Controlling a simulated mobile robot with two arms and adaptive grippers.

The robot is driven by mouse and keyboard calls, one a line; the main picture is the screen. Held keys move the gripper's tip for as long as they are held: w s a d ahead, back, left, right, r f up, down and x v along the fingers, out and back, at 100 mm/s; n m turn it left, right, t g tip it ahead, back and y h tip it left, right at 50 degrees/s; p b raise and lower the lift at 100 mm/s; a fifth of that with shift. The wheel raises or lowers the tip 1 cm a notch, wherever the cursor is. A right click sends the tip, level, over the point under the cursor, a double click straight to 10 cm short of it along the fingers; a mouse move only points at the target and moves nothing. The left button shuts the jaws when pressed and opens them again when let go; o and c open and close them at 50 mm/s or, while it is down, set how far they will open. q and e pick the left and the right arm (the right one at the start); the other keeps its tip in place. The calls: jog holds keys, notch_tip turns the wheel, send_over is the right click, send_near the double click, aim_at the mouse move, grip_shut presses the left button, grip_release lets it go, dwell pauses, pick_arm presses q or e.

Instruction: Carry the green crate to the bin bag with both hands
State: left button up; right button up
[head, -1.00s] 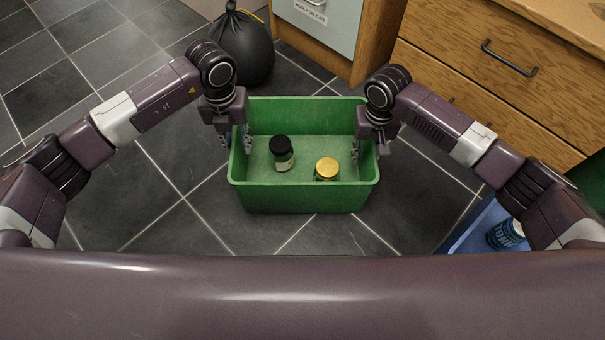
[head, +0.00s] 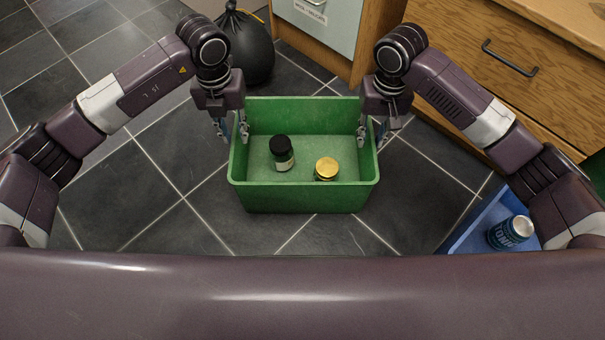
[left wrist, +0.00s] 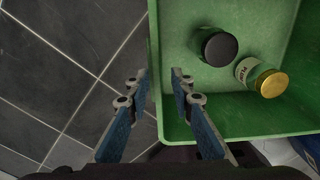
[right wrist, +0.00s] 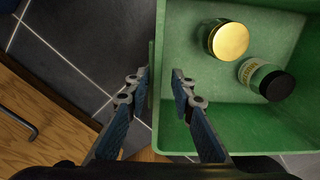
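The green crate (head: 300,197) stands on the dark tiled floor in the middle of the head view. The black bin bag (head: 245,50) stands on the floor behind, to the left.
A blue container (head: 470,225) with a can (head: 511,232) stands at the lower right, partly hidden by my arm. Wooden drawers (head: 480,75) and a pale cabinet door (head: 320,22) line the back and right. The floor on the left is clear.

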jog(key=shift+r, duration=1.55)
